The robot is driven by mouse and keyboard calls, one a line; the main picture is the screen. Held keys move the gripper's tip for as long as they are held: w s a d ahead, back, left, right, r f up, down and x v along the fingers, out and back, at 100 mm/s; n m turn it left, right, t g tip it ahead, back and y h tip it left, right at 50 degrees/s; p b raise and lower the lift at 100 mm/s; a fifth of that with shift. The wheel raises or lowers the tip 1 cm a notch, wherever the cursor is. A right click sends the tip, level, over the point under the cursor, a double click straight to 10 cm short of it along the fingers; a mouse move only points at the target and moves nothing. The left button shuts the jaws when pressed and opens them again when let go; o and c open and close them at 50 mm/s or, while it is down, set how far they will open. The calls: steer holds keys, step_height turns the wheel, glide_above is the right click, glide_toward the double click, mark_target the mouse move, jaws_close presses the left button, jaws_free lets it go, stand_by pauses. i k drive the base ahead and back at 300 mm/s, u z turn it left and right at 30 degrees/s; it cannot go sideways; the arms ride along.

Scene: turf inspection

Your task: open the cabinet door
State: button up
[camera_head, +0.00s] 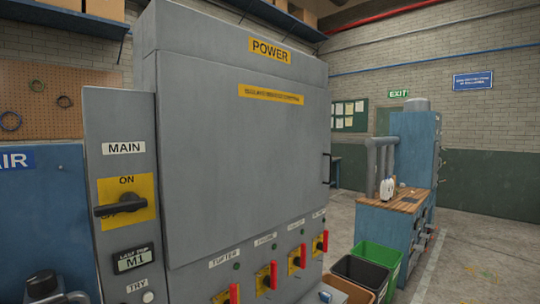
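The grey power cabinet (150,35) fills the middle of the view, with a yellow POWER label near its top. Its large flat grey door (240,150) looks shut and carries a yellow strip label. A slim dark handle (326,168) stands upright at the door's right edge. My gripper does not show in this view, so its place relative to the handle cannot be seen.
Floor at far right is clear.

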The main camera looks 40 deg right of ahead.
mark_target(245, 154)
steer(key=u, duration=0.2)
steer(key=k, duration=0.4)
steer(key=z, duration=1.4)
steer(key=i, duration=0.7)
steer(key=z, duration=0.45)
steer(key=i, duration=1.1)
steer(key=u, duration=0.4)
